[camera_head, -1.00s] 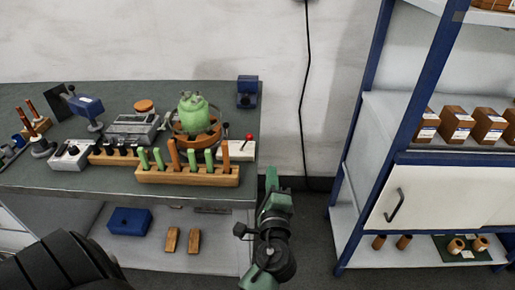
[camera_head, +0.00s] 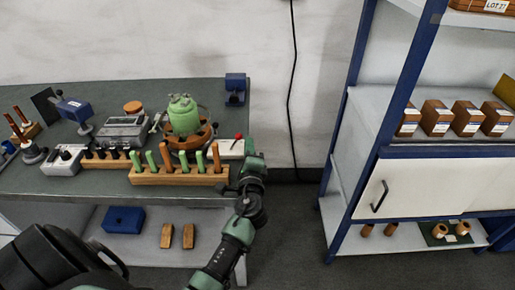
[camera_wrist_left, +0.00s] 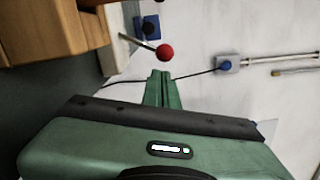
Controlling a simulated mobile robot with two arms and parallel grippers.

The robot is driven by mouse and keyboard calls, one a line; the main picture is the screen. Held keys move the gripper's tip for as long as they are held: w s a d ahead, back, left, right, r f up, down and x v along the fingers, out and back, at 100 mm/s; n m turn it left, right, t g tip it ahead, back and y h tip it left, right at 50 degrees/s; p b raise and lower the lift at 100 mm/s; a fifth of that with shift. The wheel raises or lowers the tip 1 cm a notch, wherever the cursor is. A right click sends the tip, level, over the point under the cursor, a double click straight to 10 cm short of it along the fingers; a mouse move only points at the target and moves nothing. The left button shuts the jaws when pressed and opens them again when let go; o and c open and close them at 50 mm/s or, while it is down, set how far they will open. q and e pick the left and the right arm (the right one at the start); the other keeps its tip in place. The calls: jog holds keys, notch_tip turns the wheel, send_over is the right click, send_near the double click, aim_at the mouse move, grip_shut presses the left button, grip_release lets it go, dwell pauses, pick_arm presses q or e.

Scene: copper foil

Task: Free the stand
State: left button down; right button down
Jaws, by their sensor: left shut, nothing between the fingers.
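A green rounded object (camera_head: 183,114) sits on a round brown stand (camera_head: 205,136) on the bench. I cannot tell whether it is fastened there. In front is a wooden rack (camera_head: 180,177) holding upright green and orange-brown sticks. Right of the stand is a pale base with a red-knobbed lever (camera_head: 238,136). My left gripper (camera_head: 256,160) is at the bench's front right corner, right of the rack, shut and empty. In the left wrist view its closed fingers (camera_wrist_left: 161,88) point towards the red knob (camera_wrist_left: 165,52), apart in the picture. My right gripper is not in view.
The bench (camera_head: 60,185) also bears a blue block (camera_head: 235,88), a grey device (camera_head: 122,130) and a small vice-like blue tool (camera_head: 74,107). A blue-framed shelf (camera_head: 365,130) with boxed wooden blocks stands at the right. Floor is clear between bench and shelf.

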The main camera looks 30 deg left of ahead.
pick_arm(q)
jog(key=shift+s+a+r, duration=0.15)
jog(key=shift+a, duration=0.15)
jog(key=shift+a, duration=0.1)
jog(key=shift+s+a+r+n+b, duration=0.2)
jog(key=shift+a+r+n, duration=0.1)
jog(key=shift+n, duration=0.4)
jog(key=shift+s+a+r+n+b, duration=0.15)
jog(key=shift+r+n, duration=0.1)
jog(key=shift+n, duration=0.45)
jog(key=shift+s+a+r+n, duration=0.25)
jog(key=shift+a+n, duration=0.1)
jog(key=shift+n, duration=0.4)
jog(key=shift+s+a+r+n, duration=0.2)
jog(key=shift+a+n, duration=0.15)
jog(key=shift+n, duration=0.4)
jog(key=shift+w, duration=0.1)
